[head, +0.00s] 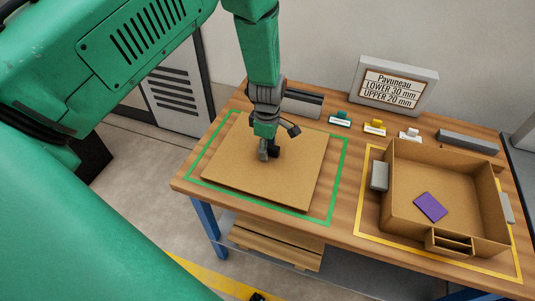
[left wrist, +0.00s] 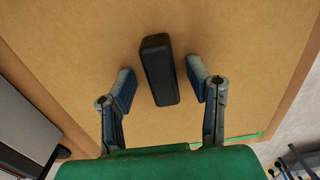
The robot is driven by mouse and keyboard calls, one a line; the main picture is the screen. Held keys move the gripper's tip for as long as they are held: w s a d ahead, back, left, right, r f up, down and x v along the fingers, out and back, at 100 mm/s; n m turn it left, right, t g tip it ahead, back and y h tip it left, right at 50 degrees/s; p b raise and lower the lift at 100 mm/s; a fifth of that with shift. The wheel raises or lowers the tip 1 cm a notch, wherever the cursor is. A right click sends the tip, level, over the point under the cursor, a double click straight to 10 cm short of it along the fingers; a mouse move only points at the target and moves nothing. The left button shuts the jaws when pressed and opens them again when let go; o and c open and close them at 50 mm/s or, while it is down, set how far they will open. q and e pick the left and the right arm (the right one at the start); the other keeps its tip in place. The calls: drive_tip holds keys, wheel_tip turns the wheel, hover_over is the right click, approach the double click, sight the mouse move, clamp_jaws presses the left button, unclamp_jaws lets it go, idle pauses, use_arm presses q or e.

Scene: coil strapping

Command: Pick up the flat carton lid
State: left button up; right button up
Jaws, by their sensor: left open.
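The flat carton lid (head: 290,178) lies flat inside a green outline on the left part of the workbench; it fills most of the left wrist view (left wrist: 60,45). A black block-shaped handle (left wrist: 157,70) stands on the lid. My left gripper (head: 268,150) is over the middle of the lid. In the left wrist view its two open fingers (left wrist: 160,85) are on either side of the handle, with a visible gap on each side. I cannot tell whether the fingertips touch the lid. My right gripper is not in view.
An open carton (head: 400,212) with a purple piece (head: 430,207) inside stands in a yellow outline at right. A sign (head: 394,86) and several small coloured pieces stand along the back. Wooden boards (head: 272,246) lie on the lower shelf.

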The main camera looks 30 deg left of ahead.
sight(269, 145)
use_arm(q)
drive_tip(key=shift+d+r, duration=0.1)
drive_tip(key=shift+d, duration=0.15)
drive_tip(key=shift+d+r, duration=0.15)
drive_tip(key=shift+d, duration=0.4)
clamp_jaws()
drive_tip(key=shift+a, duration=0.45)
drive_tip(key=shift+a+r, duration=0.15)
drive_tip(key=shift+r, duration=0.2)
drive_tip(key=r, duration=0.6)
drive_tip(key=d+r, duration=0.1)
drive_tip(key=r, duration=0.2)
drive_tip(key=shift+r, duration=0.15)
drive_tip(key=shift+a, duration=0.5)
